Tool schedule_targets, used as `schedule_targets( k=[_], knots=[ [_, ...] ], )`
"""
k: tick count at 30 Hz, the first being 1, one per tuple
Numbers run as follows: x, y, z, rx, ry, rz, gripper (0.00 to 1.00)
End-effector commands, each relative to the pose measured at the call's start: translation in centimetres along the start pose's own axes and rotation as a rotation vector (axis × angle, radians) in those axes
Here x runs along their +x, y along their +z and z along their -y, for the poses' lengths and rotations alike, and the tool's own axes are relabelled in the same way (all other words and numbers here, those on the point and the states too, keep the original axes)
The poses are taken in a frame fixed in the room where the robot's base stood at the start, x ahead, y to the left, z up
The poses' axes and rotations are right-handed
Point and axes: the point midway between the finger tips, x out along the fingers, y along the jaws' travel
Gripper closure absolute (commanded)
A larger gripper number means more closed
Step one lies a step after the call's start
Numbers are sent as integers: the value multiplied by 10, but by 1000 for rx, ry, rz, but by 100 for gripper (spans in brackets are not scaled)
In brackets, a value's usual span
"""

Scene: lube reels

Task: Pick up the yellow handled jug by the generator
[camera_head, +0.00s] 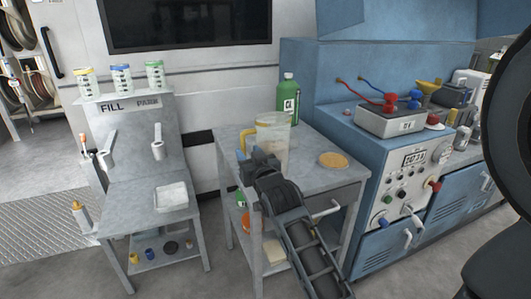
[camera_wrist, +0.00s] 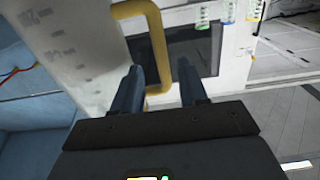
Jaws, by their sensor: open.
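The clear jug (camera_head: 273,142) with a yellow handle and rim stands upright on the grey side table, beside the blue generator cabinet. In the wrist view the jug's marked wall (camera_wrist: 75,50) fills the upper left, and its yellow handle (camera_wrist: 157,42) comes down between my two blue fingers. My gripper (camera_head: 247,158) is at the handle side of the jug, open, with one finger on each side of the handle's upright bar (camera_wrist: 160,66). I see no grip on it; my wrist hides the jug's lower part in the head view.
A green bottle (camera_head: 287,98) stands behind the jug, and a tan round disc (camera_head: 332,160) lies to its right on the table (camera_head: 318,178). The blue generator cabinet (camera_head: 385,175) closes off the right. A fill stand (camera_head: 135,190) with small cups is at left.

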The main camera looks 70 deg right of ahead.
Motion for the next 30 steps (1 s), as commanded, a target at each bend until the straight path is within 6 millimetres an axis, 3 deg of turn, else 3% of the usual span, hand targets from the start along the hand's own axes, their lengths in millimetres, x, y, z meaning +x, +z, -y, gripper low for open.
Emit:
schedule_targets(
  k=[9,18,30],
  knots=[
    [41,-1,4,0,1,-1,57],
    [45,0,4,0,0,0,57],
    [45,0,4,0,0,0,95]
  ],
)
